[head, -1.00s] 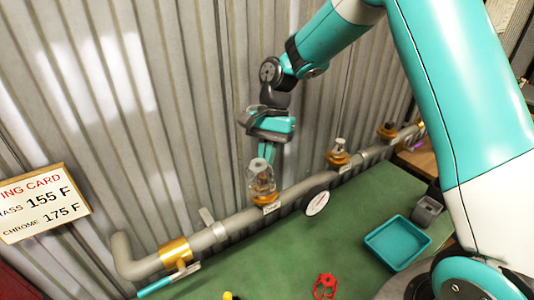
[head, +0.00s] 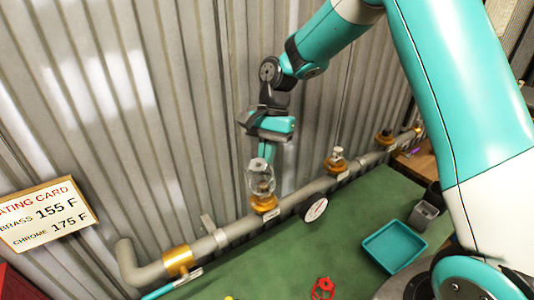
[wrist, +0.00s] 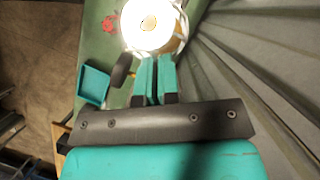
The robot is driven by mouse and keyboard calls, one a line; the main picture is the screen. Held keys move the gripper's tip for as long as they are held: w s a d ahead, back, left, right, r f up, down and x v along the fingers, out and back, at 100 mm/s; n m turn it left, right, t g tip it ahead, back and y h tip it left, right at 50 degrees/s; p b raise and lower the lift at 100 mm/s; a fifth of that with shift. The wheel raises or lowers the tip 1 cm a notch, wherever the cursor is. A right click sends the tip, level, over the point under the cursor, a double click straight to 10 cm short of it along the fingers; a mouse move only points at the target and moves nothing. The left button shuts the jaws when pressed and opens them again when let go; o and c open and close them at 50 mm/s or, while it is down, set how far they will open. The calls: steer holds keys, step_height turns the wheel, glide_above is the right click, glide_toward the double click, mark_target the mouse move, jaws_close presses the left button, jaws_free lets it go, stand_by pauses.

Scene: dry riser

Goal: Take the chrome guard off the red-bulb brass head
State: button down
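The clear, silvery cage-like guard (head: 260,181) is over the leftmost brass head (head: 264,204) on the grey pipe. My gripper (head: 264,158) points down at the guard's top. In the wrist view its two teal fingers (wrist: 157,60) are nearly together with a narrow gap, their tips at the guard's near edge. They look shut on the guard's top. The guard (wrist: 181,25) shows there as a pale ring around a bright glare, which hides the bulb's colour. Whether the guard still touches the head cannot be told.
Two more heads stand along the pipe, a middle one (head: 336,160) and a far one (head: 385,137). A round white dial (head: 316,209) is beside the pipe. A teal tray (head: 394,246), a grey holder (head: 423,214) and a red part (head: 322,289) are on the green bench. A rating card (head: 45,213) is left.

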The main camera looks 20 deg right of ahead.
steer(key=shift+r, duration=0.2)
step_height(320, 180, up, 4)
steer(key=p, duration=0.4)
steer(key=shift+p, duration=0.35)
steer(key=shift+f, duration=0.1)
